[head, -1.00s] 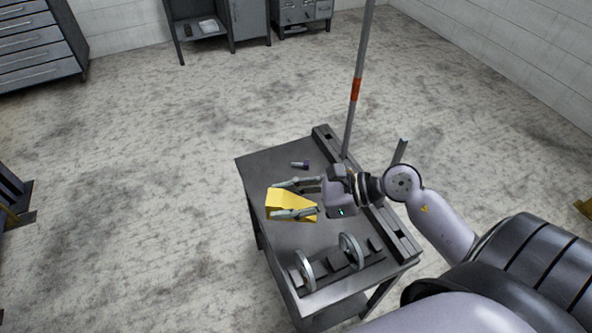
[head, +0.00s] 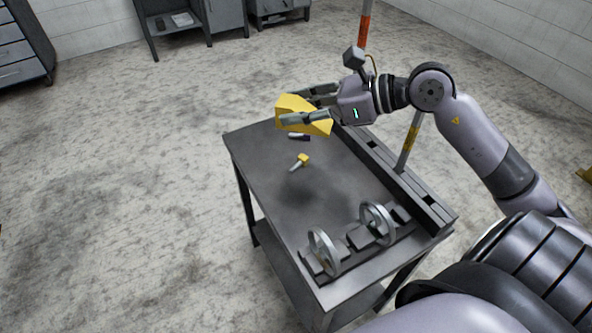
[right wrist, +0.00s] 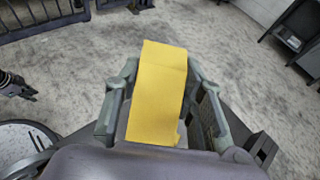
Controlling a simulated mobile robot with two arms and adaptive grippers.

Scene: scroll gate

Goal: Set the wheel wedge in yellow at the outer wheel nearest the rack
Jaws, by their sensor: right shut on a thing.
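The yellow wedge (head: 292,113) is a blocky piece with slanted faces. My right gripper (head: 305,108) is shut on it and holds it above the far part of the table. In the right wrist view the wedge (right wrist: 158,95) sits between both fingers. Two grey spoked wheels stand upright on dark blocks at the table's near end: the left wheel (head: 323,252) and the right wheel (head: 377,223). A long dark slotted rail (head: 402,181), perhaps the rack, runs along the table's right edge. A dark jointed piece at the wrist view's left edge may be my left gripper (right wrist: 15,86).
On the grey table (head: 285,205) lie a small yellow-headed piece with a grey shank (head: 302,160) and a small dark-and-light piece (head: 299,137) below the wedge. A striped pole (head: 411,140) rises by the rail. The table's middle is mostly clear.

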